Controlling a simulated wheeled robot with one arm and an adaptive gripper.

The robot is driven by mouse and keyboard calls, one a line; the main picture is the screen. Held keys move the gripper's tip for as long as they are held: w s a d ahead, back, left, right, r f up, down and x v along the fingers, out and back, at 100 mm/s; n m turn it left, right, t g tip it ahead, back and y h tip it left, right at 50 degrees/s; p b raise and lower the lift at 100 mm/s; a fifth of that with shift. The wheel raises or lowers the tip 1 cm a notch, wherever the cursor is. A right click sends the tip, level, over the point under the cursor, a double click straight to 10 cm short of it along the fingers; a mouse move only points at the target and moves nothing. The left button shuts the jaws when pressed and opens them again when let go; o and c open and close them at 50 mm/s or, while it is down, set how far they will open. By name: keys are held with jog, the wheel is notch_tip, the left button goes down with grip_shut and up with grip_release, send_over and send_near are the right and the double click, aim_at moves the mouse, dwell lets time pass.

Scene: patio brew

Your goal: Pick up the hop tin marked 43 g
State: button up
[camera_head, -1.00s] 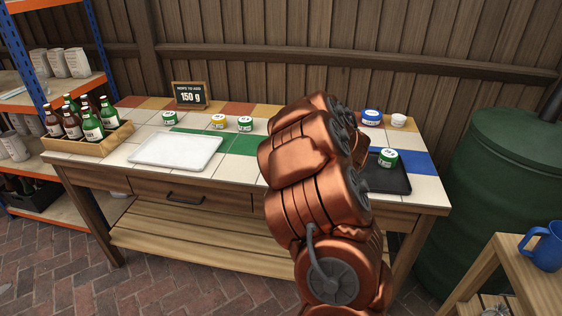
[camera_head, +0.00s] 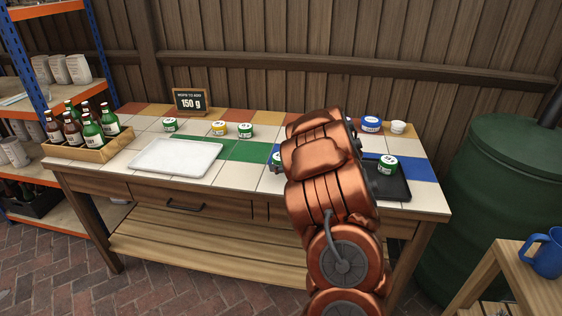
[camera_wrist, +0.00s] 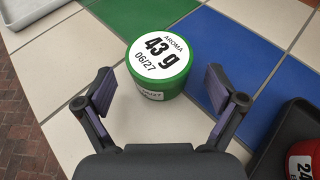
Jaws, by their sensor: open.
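The hop tin marked 43 g (camera_wrist: 160,62) is a green tub with a white lid reading "AROMA 43 g 06/27". In the wrist view it stands upright on the tiles, ahead of my gripper (camera_wrist: 160,100).
A dark tray (camera_head: 396,190) at right holds a green-and-white tin (camera_head: 388,165); a red tin (camera_wrist: 304,160) sits in a dark tray in the wrist view. A white tray (camera_head: 175,158), bottle crate (camera_head: 88,150) and "150 g" sign (camera_head: 190,100) are left. Several other tins stand along the back.

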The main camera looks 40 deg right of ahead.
jog(key=shift+x, duration=1.3)
jog(key=c, duration=1.3)
jog(key=shift+o, duration=0.2)
